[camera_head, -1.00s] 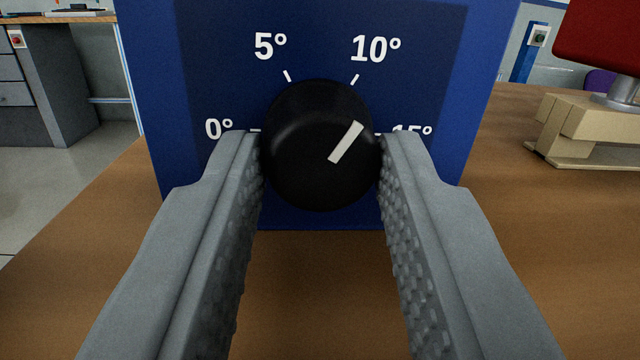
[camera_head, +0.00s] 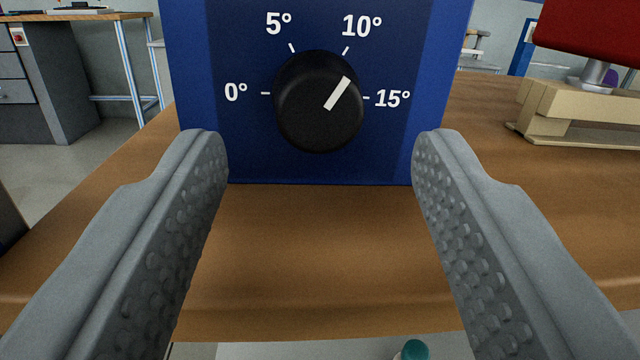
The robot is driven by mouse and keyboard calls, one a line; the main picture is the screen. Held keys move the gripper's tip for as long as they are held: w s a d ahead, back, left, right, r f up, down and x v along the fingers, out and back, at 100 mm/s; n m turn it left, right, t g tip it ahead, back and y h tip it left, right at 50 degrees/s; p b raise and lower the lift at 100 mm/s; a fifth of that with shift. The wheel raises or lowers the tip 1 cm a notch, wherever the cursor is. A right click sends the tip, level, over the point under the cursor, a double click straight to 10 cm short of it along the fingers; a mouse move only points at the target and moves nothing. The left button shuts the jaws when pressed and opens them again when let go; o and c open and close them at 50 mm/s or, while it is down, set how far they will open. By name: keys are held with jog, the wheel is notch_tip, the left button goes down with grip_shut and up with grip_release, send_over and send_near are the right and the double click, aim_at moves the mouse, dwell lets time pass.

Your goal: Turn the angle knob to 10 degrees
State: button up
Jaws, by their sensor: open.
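The black round angle knob (camera_head: 305,118) sits on the front of a blue box (camera_head: 388,150) with white marks for 0°, 5°, 10° and 15°. The knob's white pointer line (camera_head: 337,94) tilts up and to the right, toward the 10° mark (camera_head: 346,50). My gripper (camera_head: 320,150) is open and empty. Its two grey textured fingers are spread wide, one to each side and below the knob, apart from it. The whole knob face is visible.
The box stands on a brown wooden table (camera_head: 300,240). To the right is a beige base (camera_head: 580,110) with a red part (camera_head: 595,30) above it. A grey cabinet and another table stand at the back left. The table's near edge shows below.

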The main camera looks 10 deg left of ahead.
jog(key=v, duration=1.4)
jog(key=shift+s, duration=0.3)
jog(key=s+a+r+m+t+h, duration=0.1)
jog(key=s+a+r+m+h, duration=0.15)
jog(key=a+r+h, duration=0.8)
jog(key=s+a+r+g+y, duration=0.1)
jog(key=s+a+r+y, duration=0.1)
jog(key=s+a+r, duration=0.2)
jog(key=s+a+r+m+g+y, duration=0.1)
jog(key=s+a+r+y, duration=0.2)
jog(key=s+a, duration=0.7)
notch_tip(320, 180, up, 2)
jog(key=shift+s+a+r, duration=0.25)
jog(key=shift+s+a, duration=0.15)
jog(key=shift+s, duration=0.25)
jog(key=shift+m, duration=0.25)
